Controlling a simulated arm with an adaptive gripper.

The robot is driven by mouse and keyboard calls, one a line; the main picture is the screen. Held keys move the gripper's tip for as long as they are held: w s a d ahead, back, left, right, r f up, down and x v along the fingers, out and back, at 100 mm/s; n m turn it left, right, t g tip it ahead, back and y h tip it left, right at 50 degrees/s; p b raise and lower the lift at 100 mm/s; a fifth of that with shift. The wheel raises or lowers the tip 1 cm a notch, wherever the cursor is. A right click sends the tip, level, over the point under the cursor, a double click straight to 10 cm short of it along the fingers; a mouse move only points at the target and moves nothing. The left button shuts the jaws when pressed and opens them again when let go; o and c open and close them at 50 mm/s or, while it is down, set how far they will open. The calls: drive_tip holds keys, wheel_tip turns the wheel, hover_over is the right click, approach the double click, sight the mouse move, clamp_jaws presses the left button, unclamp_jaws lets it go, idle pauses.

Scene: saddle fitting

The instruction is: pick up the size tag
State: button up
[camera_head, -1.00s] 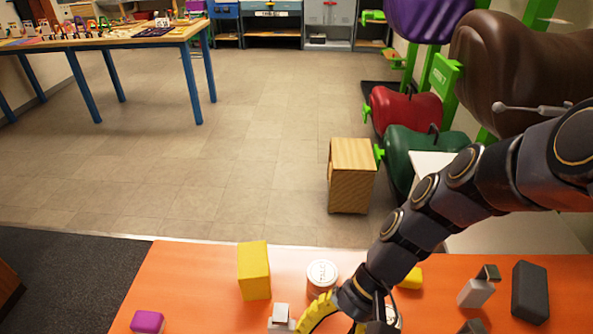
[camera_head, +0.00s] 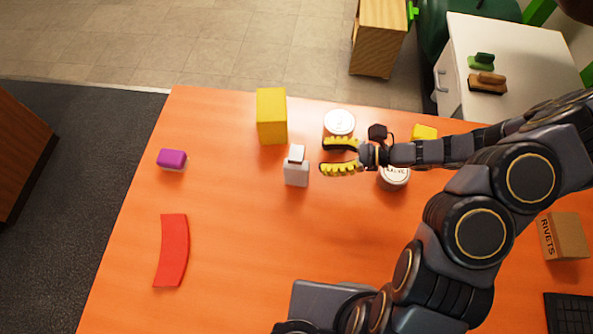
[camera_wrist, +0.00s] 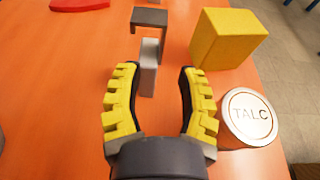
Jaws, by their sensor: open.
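A small grey upright piece with a hook-like top (camera_head: 296,172) stands on the orange table. I take it as the size tag, though no lettering shows on it. In the wrist view the same piece (camera_wrist: 148,80) is straight ahead, just beyond and between the fingertips, its dark bracket-shaped top leaning over it. My gripper (camera_head: 324,156), with yellow ribbed fingers, is open and empty just right of the piece, pointing left at it. The wrist view shows both fingers (camera_wrist: 156,75) spread apart, with orange table between them.
A yellow block (camera_head: 271,116) stands behind the piece. A TALC tin (camera_head: 339,122) is close beside my upper finger, and it also shows in the wrist view (camera_wrist: 250,115). Another round tin (camera_head: 394,178) sits under my arm. A purple block (camera_head: 172,160) and red strip (camera_head: 171,250) lie left, with clear table between.

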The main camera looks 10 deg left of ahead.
sight(298, 154)
drive_tip(key=x, duration=0.6)
drive_tip(key=shift+w+a+r, duration=0.1)
drive_tip(key=shift+a+r, duration=0.2)
drive_tip(key=shift+a, duration=0.05)
clamp_jaws()
